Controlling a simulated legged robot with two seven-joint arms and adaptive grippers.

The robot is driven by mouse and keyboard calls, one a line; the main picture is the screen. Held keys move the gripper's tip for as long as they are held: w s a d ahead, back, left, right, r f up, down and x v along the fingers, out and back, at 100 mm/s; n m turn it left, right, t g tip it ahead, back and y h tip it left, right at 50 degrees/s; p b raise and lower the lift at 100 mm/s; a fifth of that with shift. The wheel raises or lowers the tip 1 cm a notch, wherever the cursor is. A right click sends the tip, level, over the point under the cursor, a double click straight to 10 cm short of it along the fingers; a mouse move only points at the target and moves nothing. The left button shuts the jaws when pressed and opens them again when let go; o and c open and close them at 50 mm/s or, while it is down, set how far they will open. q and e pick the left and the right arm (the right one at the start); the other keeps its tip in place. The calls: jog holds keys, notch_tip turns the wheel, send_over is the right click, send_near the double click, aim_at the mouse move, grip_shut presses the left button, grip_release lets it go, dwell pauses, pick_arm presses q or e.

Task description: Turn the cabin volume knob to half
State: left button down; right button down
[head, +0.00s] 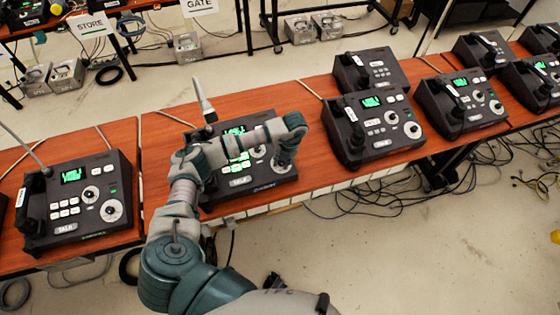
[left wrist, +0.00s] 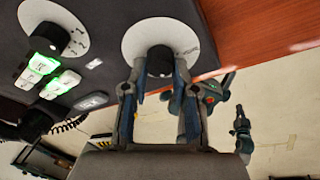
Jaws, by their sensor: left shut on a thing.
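My left gripper (head: 283,165) is over the lower right part of the middle paging phone (head: 262,187). In the left wrist view its two fingers (left wrist: 160,88) are closed around a black knob (left wrist: 160,58) at the centre of a round white dial (left wrist: 135,40). The dial's printing is too small to read, so I cannot tell the knob's setting. A second black knob (left wrist: 50,40) on a white dial is to the left of it, untouched. My forearm hides part of the phone in the head view.
Lit green buttons (left wrist: 48,65) are near the second knob. A similar phone (head: 80,203) stands to the left, and several more stand to the right, such as one phone (head: 372,125). All are on the red-brown table (head: 300,100). Cables lie on the floor below.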

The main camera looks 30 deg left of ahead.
pick_arm(q)
jog(key=shift+d+f, duration=0.1)
jog(key=shift+d, duration=0.25)
jog(key=c, duration=0.9)
grip_release()
jog(key=shift+w, duration=0.15)
jog(key=r, duration=0.6)
jog(key=shift+w+d+r, duration=0.3)
jog(key=shift+w+d, duration=0.1)
jog(key=shift+d+r, duration=0.25)
jog(key=shift+r, duration=0.15)
jog(key=shift+a, duration=0.1)
